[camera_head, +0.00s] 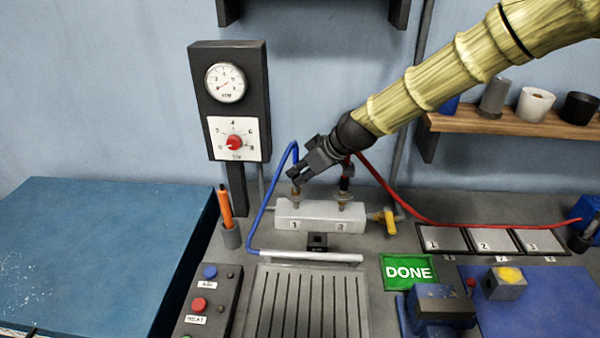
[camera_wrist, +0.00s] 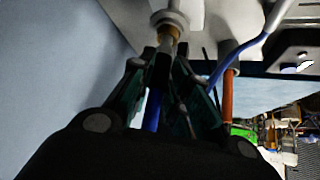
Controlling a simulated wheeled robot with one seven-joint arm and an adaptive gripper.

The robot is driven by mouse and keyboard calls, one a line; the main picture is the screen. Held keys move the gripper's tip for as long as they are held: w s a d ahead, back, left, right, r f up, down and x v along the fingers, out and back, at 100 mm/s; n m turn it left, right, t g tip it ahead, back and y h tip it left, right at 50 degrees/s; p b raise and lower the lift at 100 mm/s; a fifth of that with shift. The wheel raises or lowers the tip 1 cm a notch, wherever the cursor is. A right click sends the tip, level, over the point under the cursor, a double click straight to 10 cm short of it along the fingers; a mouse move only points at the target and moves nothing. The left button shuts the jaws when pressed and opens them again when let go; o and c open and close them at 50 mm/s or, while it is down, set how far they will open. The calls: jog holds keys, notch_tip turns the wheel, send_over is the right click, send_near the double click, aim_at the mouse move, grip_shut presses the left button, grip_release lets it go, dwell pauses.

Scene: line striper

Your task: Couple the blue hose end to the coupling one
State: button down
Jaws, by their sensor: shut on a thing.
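The blue hose (camera_head: 268,203) rises from the left end of a pale bar and arches over to my gripper (camera_head: 294,175). My gripper is shut on the blue hose end, mostly hidden by the fingers, directly above coupling one (camera_head: 296,197) on the left of the grey manifold block (camera_head: 318,218). In the wrist view, the fingers (camera_wrist: 164,72) close around the hose end, with blue hose (camera_wrist: 152,112) between them. A brass part (camera_wrist: 168,36) reaches the pale round coupling flange (camera_wrist: 172,18). I cannot tell whether the end is fully seated.
A yellow valve handle (camera_head: 385,218) is right of the block. A gauge panel (camera_head: 232,100) and orange marker (camera_head: 225,205) stand left. A green DONE sign (camera_head: 408,272) lies in front.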

jog(key=shift+f+b, duration=0.55)
jog(key=shift+f, duration=0.25)
jog(key=c, duration=0.9)
grip_release()
jog(key=shift+c, duration=0.2)
jog(key=p+v, duration=0.3)
jog(key=v, duration=0.4)
dwell(0.3)
dwell(0.5)
